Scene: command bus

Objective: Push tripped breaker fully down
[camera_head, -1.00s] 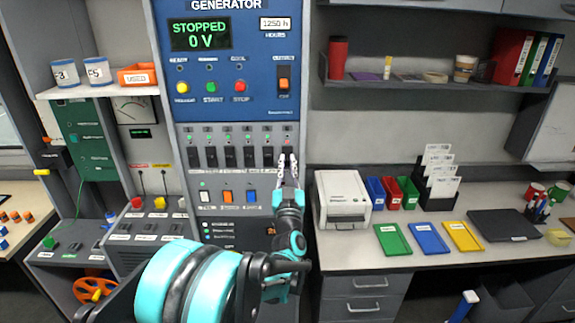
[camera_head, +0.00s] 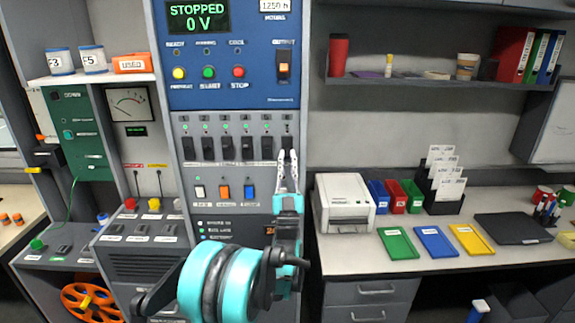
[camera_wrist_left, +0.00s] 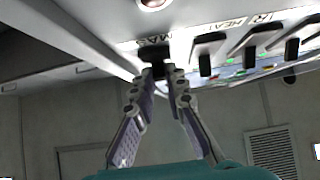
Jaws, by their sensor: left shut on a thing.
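A row of black breaker switches crosses the grey generator panel (camera_head: 235,180). The rightmost breaker (camera_head: 287,142) is at my left gripper (camera_head: 288,156), which reaches up from below. In the left wrist view, my left gripper (camera_wrist_left: 163,70) has its two fingertips closed together on that black breaker (camera_wrist_left: 154,52), beside a partly hidden label. The fingers cover its lower part, so its exact position is hard to tell. The other breakers, such as the neighbouring one (camera_head: 267,148), stand free to the left. My right gripper is not in view.
Above the row, the blue panel (camera_head: 235,95) has round buttons and an orange output switch (camera_head: 283,68); its display reads STOPPED, 0 V. Coloured rocker switches (camera_head: 224,192) sit below. A desk with a white printer (camera_head: 345,195) and coloured trays stands right.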

